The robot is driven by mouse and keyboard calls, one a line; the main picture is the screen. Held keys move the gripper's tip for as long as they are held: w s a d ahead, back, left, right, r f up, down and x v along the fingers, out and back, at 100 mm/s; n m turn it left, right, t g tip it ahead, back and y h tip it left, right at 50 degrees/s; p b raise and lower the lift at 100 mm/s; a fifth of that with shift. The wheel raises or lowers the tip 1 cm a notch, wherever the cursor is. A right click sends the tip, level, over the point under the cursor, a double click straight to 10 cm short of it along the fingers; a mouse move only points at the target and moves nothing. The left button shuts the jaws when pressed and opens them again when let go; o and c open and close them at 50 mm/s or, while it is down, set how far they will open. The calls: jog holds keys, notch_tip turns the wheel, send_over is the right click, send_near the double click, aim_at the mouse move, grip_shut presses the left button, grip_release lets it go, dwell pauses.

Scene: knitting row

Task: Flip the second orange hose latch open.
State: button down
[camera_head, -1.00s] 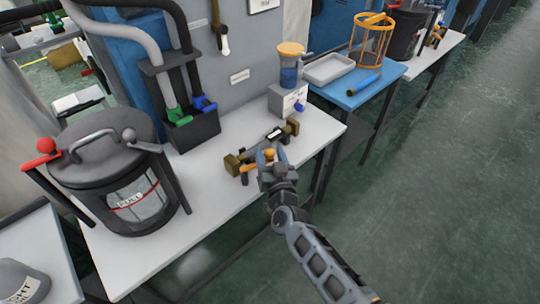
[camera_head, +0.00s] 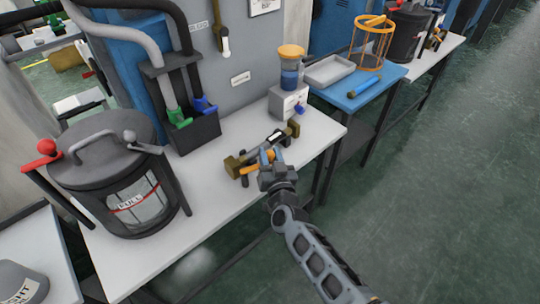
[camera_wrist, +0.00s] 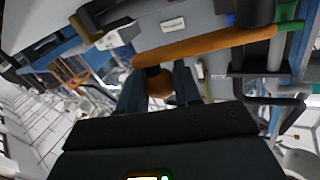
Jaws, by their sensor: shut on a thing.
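A brass hose coupling (camera_head: 234,166) lies on the front white bench, with a thick knob at each end. An orange latch lever (camera_head: 251,168) runs along its near side. In the wrist view the orange lever (camera_wrist: 210,44) crosses the top as a long bar, with a round orange knob (camera_wrist: 158,82) below it. My gripper (camera_head: 266,156) reaches the coupling from the front. In the wrist view its fingers (camera_wrist: 158,92) are shut on the orange knob, one on each side. The fingers and wrist hide part of the latch in the head view.
A dark lidded pot (camera_head: 105,175) with a red-knobbed handle stands at the left of the bench. A black holder (camera_head: 190,130) with green and blue nozzles is behind. A small dispenser (camera_head: 288,100) stands behind right. A blue table (camera_head: 375,85) adjoins on the right.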

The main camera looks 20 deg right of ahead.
jog(key=shift+r, duration=0.1)
jog(key=shift+s+a+r+p, duration=0.1)
jog(key=shift+p, duration=0.6)
jog(key=shift+s+r+m+h+p, duration=0.15)
jog(key=shift+m+h+p, duration=0.1)
jog(key=shift+h+p, duration=0.25)
jog(key=shift+s+f+m+h+p, duration=0.1)
jog(key=shift+m+h+p, duration=0.2)
jog(key=shift+p, duration=0.35)
jog(key=shift+s+a+m+g+h+p, duration=0.1)
jog(key=shift+s+m+g+h+p, duration=0.25)
jog(key=shift+m+h+p, duration=0.3)
jog(key=shift+s+f+g+h, duration=0.25)
jog(key=shift+f+h, duration=0.05)
jog(key=shift+h, duration=0.25)
jog(key=c, duration=0.8)
grip_release()
jog(key=shift+p+v, duration=0.7)
jog(key=shift+v, duration=3.2)
